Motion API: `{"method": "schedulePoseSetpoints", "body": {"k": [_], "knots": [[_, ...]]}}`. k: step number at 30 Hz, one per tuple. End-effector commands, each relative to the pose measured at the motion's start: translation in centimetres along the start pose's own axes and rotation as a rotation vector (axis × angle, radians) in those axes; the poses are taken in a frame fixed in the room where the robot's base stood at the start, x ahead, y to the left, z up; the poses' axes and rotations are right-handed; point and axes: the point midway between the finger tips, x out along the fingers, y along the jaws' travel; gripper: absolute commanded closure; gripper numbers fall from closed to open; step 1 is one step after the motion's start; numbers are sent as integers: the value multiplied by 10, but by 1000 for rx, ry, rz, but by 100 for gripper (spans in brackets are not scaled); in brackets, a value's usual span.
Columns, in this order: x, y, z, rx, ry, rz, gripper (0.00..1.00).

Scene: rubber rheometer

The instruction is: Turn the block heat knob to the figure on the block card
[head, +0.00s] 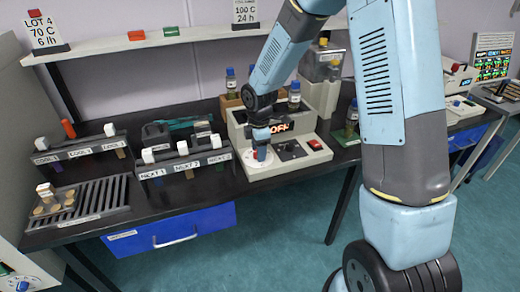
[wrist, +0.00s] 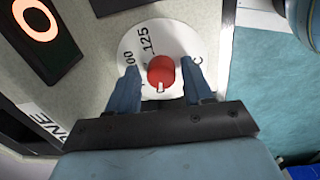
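A red knob (wrist: 161,69) stands on a white dial (wrist: 140,38) in the wrist view. "125" and part of another figure ending in "00" are legible; other markings are hidden by the fingers. A pale mark shows on the knob's lower edge. My gripper (wrist: 161,84) has its two blue fingers spread either side of the knob, with gaps visible. In the head view my gripper (head: 261,153) points down at the dial (head: 249,161) on a cream machine (head: 290,165). Two cards stand on the shelf: "LOT 4 70 C 6 h" (head: 43,30) and "100 C 24 h" (head: 245,12). I cannot tell which is the block card.
The machine has a lit orange display (head: 280,128), seemingly reading "OFF", and a red button (head: 315,145). Labelled racks (head: 187,160) stand to its left, with a slatted tray (head: 100,200) beyond. Bottles (head: 294,97) stand behind and a capped bottle (head: 352,115) at right.

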Motion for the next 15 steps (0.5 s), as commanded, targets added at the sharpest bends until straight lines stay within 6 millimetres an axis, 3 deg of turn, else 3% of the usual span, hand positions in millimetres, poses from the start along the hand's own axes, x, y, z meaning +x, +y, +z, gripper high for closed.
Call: {"method": "schedulePoseSetpoints", "body": {"k": [15], "knots": [[-1, 0, 6, 3, 0, 2, 96]]}}
